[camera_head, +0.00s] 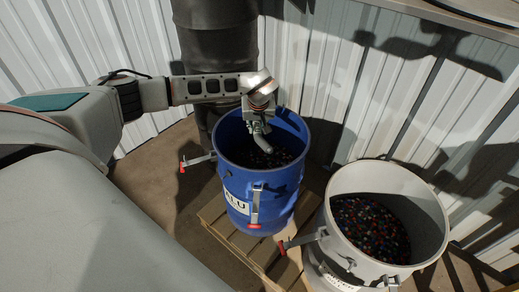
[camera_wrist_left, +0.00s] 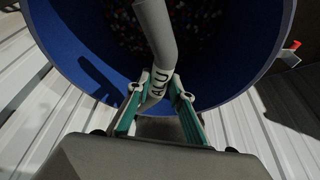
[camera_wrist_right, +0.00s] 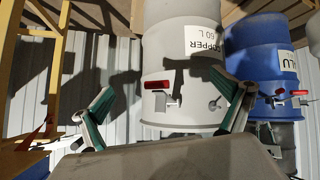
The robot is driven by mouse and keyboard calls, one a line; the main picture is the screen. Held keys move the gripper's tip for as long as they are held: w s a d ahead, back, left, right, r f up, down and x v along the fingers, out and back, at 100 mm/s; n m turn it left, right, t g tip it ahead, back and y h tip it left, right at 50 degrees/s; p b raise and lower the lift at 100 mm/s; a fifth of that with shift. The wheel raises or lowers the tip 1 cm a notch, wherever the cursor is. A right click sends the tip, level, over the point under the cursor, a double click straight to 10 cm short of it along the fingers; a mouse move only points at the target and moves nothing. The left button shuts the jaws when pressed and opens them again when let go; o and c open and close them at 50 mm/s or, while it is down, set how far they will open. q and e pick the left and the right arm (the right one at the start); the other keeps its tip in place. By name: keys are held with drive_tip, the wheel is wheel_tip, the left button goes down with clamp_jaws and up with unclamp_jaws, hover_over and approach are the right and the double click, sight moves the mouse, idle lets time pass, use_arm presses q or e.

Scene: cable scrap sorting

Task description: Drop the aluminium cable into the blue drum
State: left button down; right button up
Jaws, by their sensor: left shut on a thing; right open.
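The blue drum (camera_head: 235,185), with a white label ending in "LU", stands open on a pallet in the head view. My left gripper (camera_head: 257,126) is over its mouth. In the left wrist view the gripper (camera_wrist_left: 158,88) is shut on a bent grey cable (camera_wrist_left: 158,35) marked "ALU". The cable hangs down inside the drum's rim, above dark, speckled contents. The cable also shows in the head view (camera_head: 263,143). My right gripper (camera_wrist_right: 168,105) is open and empty, facing the grey drum in the right wrist view.
A grey-white drum (camera_head: 338,250) with multicoloured bits inside stands right of the blue drum; its label in the right wrist view partly reads "OPPER 60 L". A wooden pallet (camera_head: 222,222) lies beneath. Corrugated wall (camera_head: 395,95) stands close behind. A yellow frame (camera_wrist_right: 52,70) is at left in the right wrist view.

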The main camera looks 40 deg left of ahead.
use_arm(q)
wheel_tip(320, 180, down, 11)
drive_tip(key=b, duration=0.2)
use_arm(e)
drive_tip(key=shift+w+a+r, duration=0.15)
drive_tip(key=shift+w+a, duration=0.25)
drive_tip(key=shift+w, duration=0.2)
use_arm(q)
drive_tip(key=shift+f, duration=0.1)
drive_tip(key=c, duration=1.8)
unclamp_jaws()
